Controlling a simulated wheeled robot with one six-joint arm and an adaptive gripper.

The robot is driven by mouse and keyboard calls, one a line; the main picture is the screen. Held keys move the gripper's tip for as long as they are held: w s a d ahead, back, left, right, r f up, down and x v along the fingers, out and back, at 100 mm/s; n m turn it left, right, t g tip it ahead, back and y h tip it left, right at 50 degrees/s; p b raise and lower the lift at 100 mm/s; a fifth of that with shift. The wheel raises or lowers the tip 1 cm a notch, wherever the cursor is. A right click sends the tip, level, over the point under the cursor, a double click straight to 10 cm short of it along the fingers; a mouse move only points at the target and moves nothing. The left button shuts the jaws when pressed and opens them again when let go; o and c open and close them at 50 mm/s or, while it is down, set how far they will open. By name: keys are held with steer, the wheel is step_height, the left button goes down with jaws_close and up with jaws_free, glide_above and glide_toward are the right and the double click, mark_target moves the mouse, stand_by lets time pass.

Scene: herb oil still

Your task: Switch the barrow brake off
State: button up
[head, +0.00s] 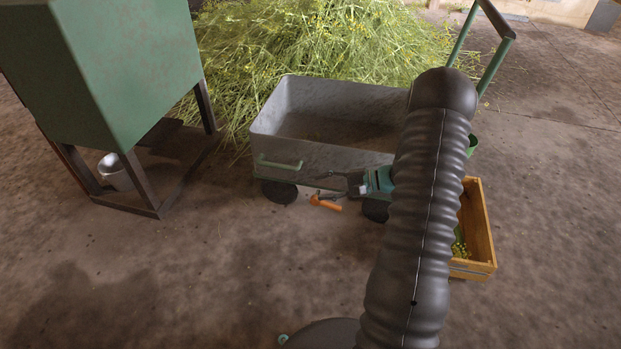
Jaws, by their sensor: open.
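The barrow (320,157) is a grey metal tub on dark wheels, with a green bar on its near side and a tall green push handle at the back right. The brake lever (327,203) has an orange grip and sits low at the barrow's near side, between the two visible wheels. My gripper (334,184) is open, with dark fingers and a teal body, just above and beside the orange grip. Whether a finger touches the lever I cannot tell. My arm hides the barrow's right end.
A green tank (115,70) on a dark metal stand is at the left, with a metal bucket (116,172) under it. A heap of cut herbs (310,40) lies behind the barrow. A wooden crate (482,225) stands at the right, partly hidden. The floor in front is clear.

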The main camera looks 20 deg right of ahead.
steer(key=s+a+r+n+g+h, duration=0.1)
steer(key=s+a+r+n+g, duration=0.2)
steer(key=a+r, duration=0.2)
step_height(320, 180, up, 3)
steer(key=shift+s+a+r+p, duration=0.1)
steer(key=shift+s+a+p, duration=0.1)
steer(key=shift+a+p, duration=0.15)
